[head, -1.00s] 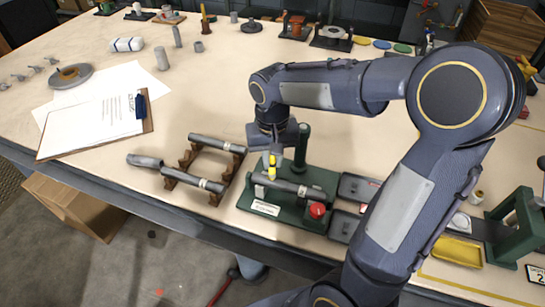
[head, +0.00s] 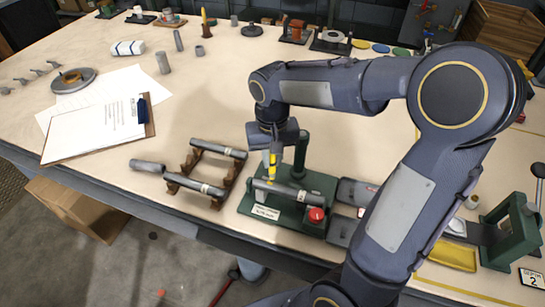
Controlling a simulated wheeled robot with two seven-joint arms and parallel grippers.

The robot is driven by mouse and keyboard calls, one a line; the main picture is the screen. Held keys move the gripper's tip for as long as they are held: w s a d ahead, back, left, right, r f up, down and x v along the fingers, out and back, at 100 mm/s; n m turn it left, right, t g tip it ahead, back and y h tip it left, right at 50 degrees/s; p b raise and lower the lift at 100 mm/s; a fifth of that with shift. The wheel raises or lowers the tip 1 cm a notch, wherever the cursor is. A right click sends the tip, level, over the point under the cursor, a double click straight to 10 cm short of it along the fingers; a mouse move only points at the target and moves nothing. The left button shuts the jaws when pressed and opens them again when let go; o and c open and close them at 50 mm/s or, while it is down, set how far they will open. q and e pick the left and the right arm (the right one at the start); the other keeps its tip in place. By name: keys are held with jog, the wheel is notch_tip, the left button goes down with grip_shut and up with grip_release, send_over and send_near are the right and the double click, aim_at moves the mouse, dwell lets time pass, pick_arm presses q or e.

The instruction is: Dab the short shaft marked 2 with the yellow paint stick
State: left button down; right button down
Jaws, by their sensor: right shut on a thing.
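My right gripper (head: 273,150) points down over the green fixture (head: 318,225) and is shut on the yellow paint stick (head: 272,166). The stick is upright, with its lower end at or just above a grey shaft (head: 300,194) lying in the fixture; I cannot tell whether they touch. This shaft has a pale band near its right end. Two more grey shafts, a rear one (head: 218,148) and a front one (head: 195,186), lie on a brown rack to the left, also with pale bands. Any numbers on the shafts are too small to read. My left gripper is not in view.
A red button (head: 316,215) sits at the fixture's right front. Dark trays (head: 355,192) stand right of it, partly behind my right arm. A grey cylinder (head: 147,166) lies left of the rack. A clipboard (head: 95,132) lies farther left. The table between clipboard and rack is clear.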

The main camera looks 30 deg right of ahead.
jog(key=shift+r+p, duration=1.15)
jog(key=shift+r, duration=0.4)
